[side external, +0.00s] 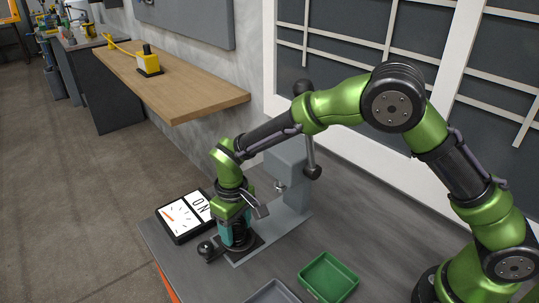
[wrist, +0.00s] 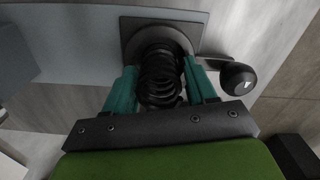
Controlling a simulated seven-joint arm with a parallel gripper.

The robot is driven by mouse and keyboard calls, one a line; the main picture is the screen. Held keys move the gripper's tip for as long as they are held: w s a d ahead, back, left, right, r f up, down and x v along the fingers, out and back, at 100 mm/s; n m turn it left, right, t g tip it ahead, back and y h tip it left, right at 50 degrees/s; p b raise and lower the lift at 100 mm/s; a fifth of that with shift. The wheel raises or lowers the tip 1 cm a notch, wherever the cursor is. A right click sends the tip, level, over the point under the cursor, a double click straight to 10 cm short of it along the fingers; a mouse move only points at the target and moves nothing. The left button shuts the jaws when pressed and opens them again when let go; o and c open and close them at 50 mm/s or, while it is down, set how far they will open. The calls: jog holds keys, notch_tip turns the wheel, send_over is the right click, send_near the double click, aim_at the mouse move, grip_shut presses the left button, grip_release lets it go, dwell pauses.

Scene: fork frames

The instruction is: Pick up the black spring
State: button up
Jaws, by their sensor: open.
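The black spring (wrist: 160,78) stands on a dark round plate (wrist: 134,47) in the wrist view, between the two teal fingers of my gripper (wrist: 160,92). One finger is on each side of the coils. The fingers look close to the spring, and I cannot tell whether either touches it. In the side view my gripper (side external: 236,238) points down over the dark base at the table's left part. There the spring is mostly hidden by the fingers.
A black ball knob (side external: 206,249) on a lever sticks out beside the base. A grey press stand (side external: 290,180) rises close behind my gripper. A display panel (side external: 183,219) lies to the left. A green tray (side external: 328,277) and a grey tray (side external: 272,293) sit in front.

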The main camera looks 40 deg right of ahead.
jog(key=shift+c, duration=0.2)
jog(key=c, duration=0.9)
jog(key=shift+c, duration=0.2)
jog(key=shift+r, duration=0.15)
